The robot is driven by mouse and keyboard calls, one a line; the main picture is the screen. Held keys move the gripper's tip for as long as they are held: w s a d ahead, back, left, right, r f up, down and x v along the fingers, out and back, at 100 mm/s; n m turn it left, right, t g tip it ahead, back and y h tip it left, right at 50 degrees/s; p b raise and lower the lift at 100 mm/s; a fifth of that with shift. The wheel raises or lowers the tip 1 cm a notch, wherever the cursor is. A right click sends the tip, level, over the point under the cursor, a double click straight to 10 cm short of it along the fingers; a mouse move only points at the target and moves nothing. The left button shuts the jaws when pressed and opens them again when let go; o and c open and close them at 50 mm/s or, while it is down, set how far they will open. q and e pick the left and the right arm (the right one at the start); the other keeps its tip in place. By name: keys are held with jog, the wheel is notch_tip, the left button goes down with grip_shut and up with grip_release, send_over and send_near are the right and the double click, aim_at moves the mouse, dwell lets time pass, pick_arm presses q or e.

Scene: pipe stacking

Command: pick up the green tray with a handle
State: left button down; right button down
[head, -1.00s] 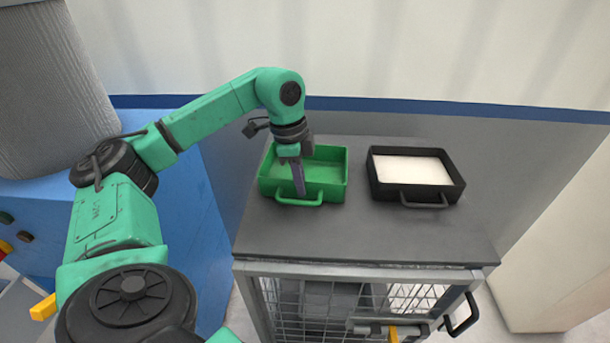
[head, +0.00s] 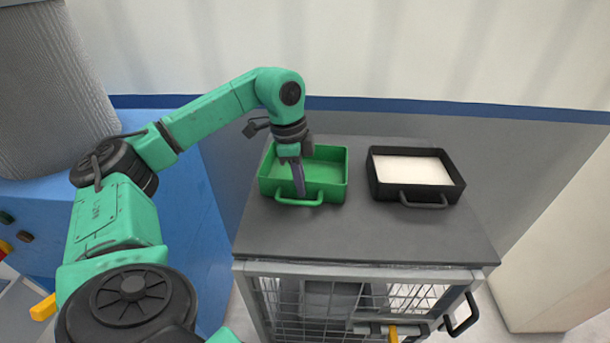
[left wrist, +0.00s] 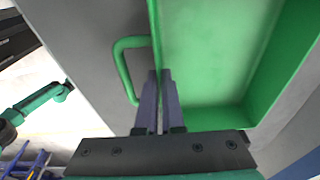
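The green tray (head: 335,180) sits on the grey cart top, with its loop handle (head: 300,201) on the near side. My left gripper (head: 300,193) points down at the tray's near wall, by the handle. In the left wrist view, the two fingers (left wrist: 159,76) are close together, one on each side of the tray's wall (left wrist: 153,25), and look shut on it. The handle (left wrist: 122,70) shows to the left of the fingers. The fingertips' exact contact is hard to see. My right gripper is not in view.
A black tray (head: 375,185) with white contents stands to the right on the same cart top (head: 370,235), with a gap between the trays. A wall stands close behind. A blue cabinet (head: 190,230) is at left. The cart's near top is clear.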

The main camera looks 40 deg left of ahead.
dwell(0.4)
pick_arm(q)
notch_tip(320, 180, up, 8)
jog(key=shift+w+r+p, duration=0.1)
jog(key=shift+p, duration=0.5)
notch_tip(320, 180, up, 12)
jog(key=p, duration=0.8)
